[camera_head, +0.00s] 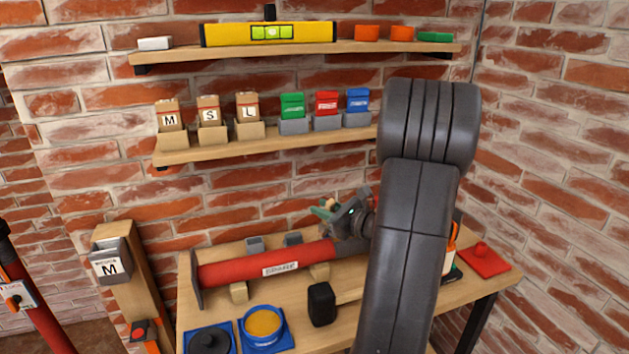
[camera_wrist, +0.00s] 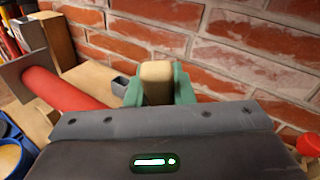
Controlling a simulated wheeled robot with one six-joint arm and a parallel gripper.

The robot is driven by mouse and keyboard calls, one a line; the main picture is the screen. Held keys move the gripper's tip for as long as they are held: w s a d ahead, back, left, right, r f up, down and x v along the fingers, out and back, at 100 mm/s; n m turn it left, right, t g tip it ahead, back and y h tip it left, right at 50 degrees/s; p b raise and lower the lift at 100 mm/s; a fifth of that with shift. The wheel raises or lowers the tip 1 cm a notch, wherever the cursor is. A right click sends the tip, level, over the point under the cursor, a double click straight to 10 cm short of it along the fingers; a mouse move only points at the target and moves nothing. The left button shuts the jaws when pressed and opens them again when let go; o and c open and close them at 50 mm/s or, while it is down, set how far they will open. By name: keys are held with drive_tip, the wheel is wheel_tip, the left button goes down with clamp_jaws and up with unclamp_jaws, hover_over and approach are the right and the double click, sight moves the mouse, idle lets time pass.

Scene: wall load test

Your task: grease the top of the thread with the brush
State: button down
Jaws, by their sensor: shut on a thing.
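My gripper (camera_head: 327,209) is above the workbench, with green fingers. In the wrist view the gripper (camera_wrist: 158,88) is shut on a pale wooden piece, which looks like the brush handle (camera_wrist: 157,72). The bristles are hidden. A red tube (camera_head: 235,268) with a white label and an end plate lies on wooden blocks below and left of the gripper. Its dark grey right end (camera_head: 351,247) is partly behind my arm; I cannot make out a thread on it. An open blue tin (camera_head: 263,340) of yellow-orange grease (camera_head: 262,323) stands at the front of the bench (camera_head: 330,338).
A black lid (camera_head: 210,341) lies left of the tin, and a black block (camera_head: 321,304) stands right of it. A red pad (camera_head: 484,260) lies at the bench's right. Two wall shelves (camera_head: 270,143) with boxes and a yellow level (camera_head: 269,33) hang above.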

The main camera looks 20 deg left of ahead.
wheel_tip(320, 180, up, 4)
drive_tip(key=shift+r+p, duration=0.1)
drive_tip(key=shift+p, duration=0.95)
wheel_tip(320, 180, up, 4)
drive_tip(key=p, duration=0.3)
drive_tip(key=shift+r, duration=0.25)
